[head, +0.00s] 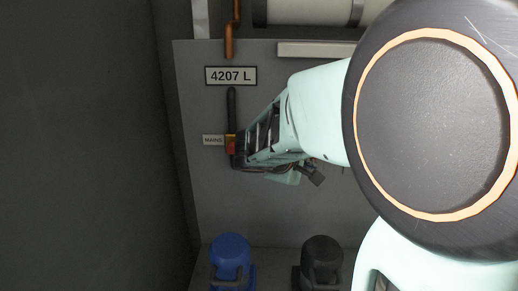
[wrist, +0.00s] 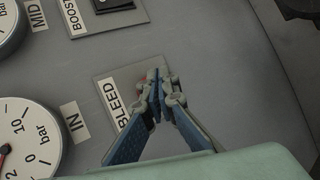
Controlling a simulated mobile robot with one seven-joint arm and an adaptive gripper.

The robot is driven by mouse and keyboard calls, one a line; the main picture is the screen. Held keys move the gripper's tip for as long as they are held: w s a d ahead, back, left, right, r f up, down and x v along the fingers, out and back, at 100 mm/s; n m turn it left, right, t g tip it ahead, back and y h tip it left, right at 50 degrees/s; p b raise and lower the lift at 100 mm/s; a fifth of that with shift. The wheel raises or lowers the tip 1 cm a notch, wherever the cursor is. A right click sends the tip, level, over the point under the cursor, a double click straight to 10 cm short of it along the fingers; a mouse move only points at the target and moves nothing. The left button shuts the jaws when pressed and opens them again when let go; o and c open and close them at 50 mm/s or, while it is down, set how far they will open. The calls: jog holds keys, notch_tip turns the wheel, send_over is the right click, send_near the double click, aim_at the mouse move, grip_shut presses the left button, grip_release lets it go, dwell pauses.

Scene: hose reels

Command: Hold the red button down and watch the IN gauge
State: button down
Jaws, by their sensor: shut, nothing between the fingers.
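The red button (wrist: 142,77) shows only as a sliver in the wrist view, mostly hidden behind my fingertips, on a plate labelled BLEED (wrist: 112,103). My gripper (wrist: 160,82) is shut and empty, its tips over the button; I cannot tell whether they touch it or press it in. The IN gauge (wrist: 35,142) is a white dial marked in bar at the lower left, cut off by the picture edge. Its red needle (wrist: 4,150) shows only in part, so no clear reading is visible. In the head view my gripper (head: 238,150) is at the grey panel, and I cannot make out the button there.
A MID gauge (wrist: 8,25) and a BOOST switch (wrist: 112,4) lie at the top of the wrist view. A blue object (head: 230,250) and a black one (head: 321,258) stand below.

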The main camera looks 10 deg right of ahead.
jog(key=shift+w+d, duration=0.1)
jog(key=shift+w, duration=0.3)
jog(key=shift+w+d+b, duration=0.15)
jog(key=shift+w+b, duration=0.25)
jog(key=shift+w, duration=0.15)
dwell(2.4)
dwell(1.2)
jog(key=shift+s+a+b, duration=0.25)
jog(key=shift+s+b, duration=0.15)
jog(key=shift+s, duration=0.55)
jog(key=shift+s+a+r+b, duration=0.1)
jog(key=shift+s+a+b, duration=0.15)
jog(key=shift+s, duration=0.55)
jog(key=shift+s+a+f+b, duration=0.1)
jog(key=shift+s+a+b, duration=0.15)
jog(key=shift+s, duration=0.6)
jog(key=shift+s+a+r+b, duration=0.1)
jog(key=shift+s+a+b, duration=0.15)
jog(key=shift+s, duration=0.55)
